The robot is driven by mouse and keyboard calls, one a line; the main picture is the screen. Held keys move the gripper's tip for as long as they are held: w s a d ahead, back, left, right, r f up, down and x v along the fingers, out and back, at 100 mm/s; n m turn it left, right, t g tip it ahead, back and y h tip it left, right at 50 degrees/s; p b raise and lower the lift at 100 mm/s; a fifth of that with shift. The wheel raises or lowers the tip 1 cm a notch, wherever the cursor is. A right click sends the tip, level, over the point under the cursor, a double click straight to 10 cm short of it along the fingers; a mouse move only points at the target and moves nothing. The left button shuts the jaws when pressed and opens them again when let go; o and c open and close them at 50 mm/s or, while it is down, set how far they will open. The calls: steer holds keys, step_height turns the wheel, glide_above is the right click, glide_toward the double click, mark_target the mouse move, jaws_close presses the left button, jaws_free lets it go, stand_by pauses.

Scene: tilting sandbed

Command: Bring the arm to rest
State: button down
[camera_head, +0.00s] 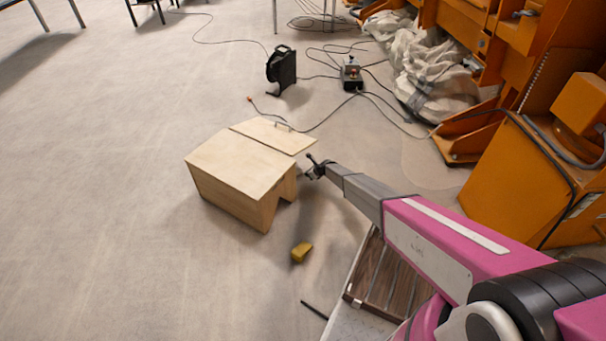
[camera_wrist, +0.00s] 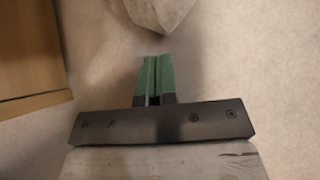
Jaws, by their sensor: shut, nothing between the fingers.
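My arm, pink and grey, reaches out from the lower right in the head view. My gripper (camera_head: 315,167) is at its far end, just right of a light wooden box (camera_head: 228,170). In the wrist view, my gripper (camera_wrist: 155,62) shows two green fingers close together, shut with nothing between them. The side of the wooden box (camera_wrist: 30,65) shows at the left of that view, apart from the fingers. A pale grey lump (camera_wrist: 160,10) lies beyond the fingertips at the top edge; I cannot tell what it is.
A yellow block (camera_head: 301,252) lies on the floor below the box. A cable reel (camera_head: 281,69) and a control box (camera_head: 351,74) with cables stand behind. Orange machinery (camera_head: 530,170) and white sheeting (camera_head: 430,72) fill the right.

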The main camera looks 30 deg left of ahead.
steer(key=s+d+r+n+h, duration=0.15)
steer(key=d+r+n, duration=0.25)
steer(key=d+r, duration=0.85)
steer(key=s+d+r+n+h, duration=0.1)
steer(key=s+d+r+n, duration=0.2)
steer(key=d+r, duration=0.9)
steer(key=s+d+r+n+h, duration=0.1)
steer(key=s+d+r+n, duration=0.25)
steer(key=d+r, duration=0.9)
steer(key=s+d+r+n+h, duration=0.1)
steer(key=s+d+r+n, duration=0.2)
steer(key=s+d, duration=0.3)
steer(key=s+d+r+n+h, duration=0.2)
steer(key=s+d+r, duration=0.4)
steer(key=d, duration=1)
steer(key=s+d+r+n+g+h, duration=0.1)
steer(key=s+d+r, duration=0.4)
steer(key=d, duration=0.6)
steer(key=s+n+h, duration=0.1)
steer(key=s+n, duration=0.1)
steer(key=shift+s+d+r+n, duration=0.15)
steer(key=shift+d+r+n, duration=0.1)
steer(key=shift+d+n, duration=0.15)
steer(key=shift+h, duration=0.25)
